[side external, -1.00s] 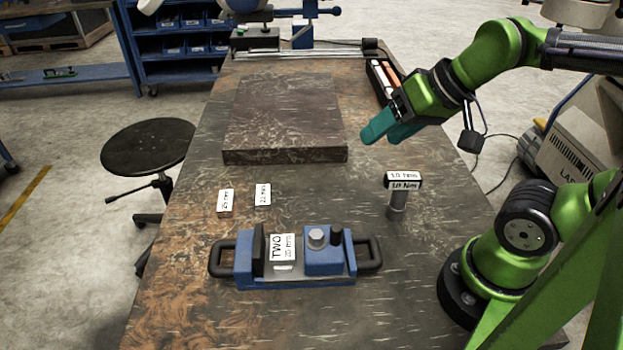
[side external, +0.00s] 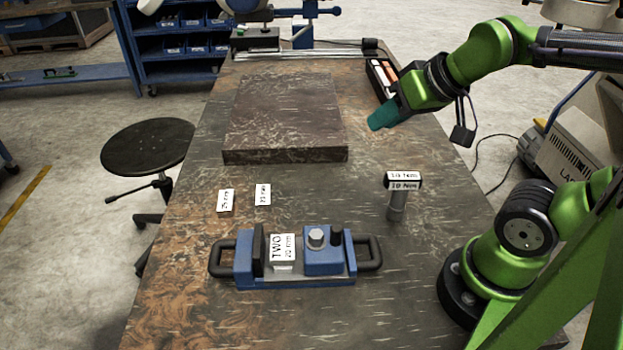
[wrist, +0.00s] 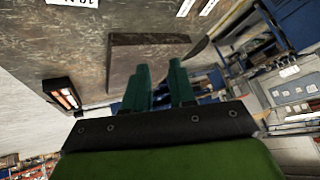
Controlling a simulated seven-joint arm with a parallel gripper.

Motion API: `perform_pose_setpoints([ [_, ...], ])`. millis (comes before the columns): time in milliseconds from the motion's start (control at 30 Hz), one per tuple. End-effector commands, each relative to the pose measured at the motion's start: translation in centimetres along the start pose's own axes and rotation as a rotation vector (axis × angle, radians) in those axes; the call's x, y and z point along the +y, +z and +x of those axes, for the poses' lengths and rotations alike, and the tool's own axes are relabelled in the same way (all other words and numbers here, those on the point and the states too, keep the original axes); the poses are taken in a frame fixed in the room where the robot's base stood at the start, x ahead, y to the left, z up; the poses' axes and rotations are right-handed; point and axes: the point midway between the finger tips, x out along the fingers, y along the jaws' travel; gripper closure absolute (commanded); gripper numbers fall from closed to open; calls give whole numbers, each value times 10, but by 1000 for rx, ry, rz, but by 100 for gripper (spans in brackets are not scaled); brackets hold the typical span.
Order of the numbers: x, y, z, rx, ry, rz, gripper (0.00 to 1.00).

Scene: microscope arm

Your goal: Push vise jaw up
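The blue vise (side external: 297,258) lies on the near part of the table, with a black handle at each end. Its dark left jaw (side external: 259,250) stands beside a white block (side external: 283,249) labelled "TWO 20 mm". A blue jaw block (side external: 324,250) with a silver knob and a black knob sits to the right of the block. My gripper (side external: 382,118) is above the table's right side, well behind the vise and apart from it. In the wrist view its teal fingers (wrist: 158,92) are spread apart with nothing between them. The vise is not clearly visible in the wrist view.
A thick dark slab (side external: 285,115) lies on the far half of the table. An open tray (side external: 382,78) is near my gripper.

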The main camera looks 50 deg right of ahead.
Motion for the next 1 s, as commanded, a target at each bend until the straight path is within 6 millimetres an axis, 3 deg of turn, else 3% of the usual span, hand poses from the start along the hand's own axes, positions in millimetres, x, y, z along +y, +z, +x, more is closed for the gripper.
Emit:
perform_pose_setpoints([
  [33,16,-18,6,60,62,-71,83],
  [100,37,-48,12,164,153,-219,94],
  [200,55,-92,18,303,254,-490,100],
  [300,55,-123,27,407,286,-791,100],
  [433,38,-132,48,472,211,-1204,100],
  [567,21,-100,75,460,-5,-1593,100],
  [700,20,-30,92,370,-372,-1916,100],
  [800,32,20,88,289,-641,-2048,100],
  [900,44,55,79,222,-851,-2113,100],
  [1000,54,74,71,180,-975,-2137,100],
])
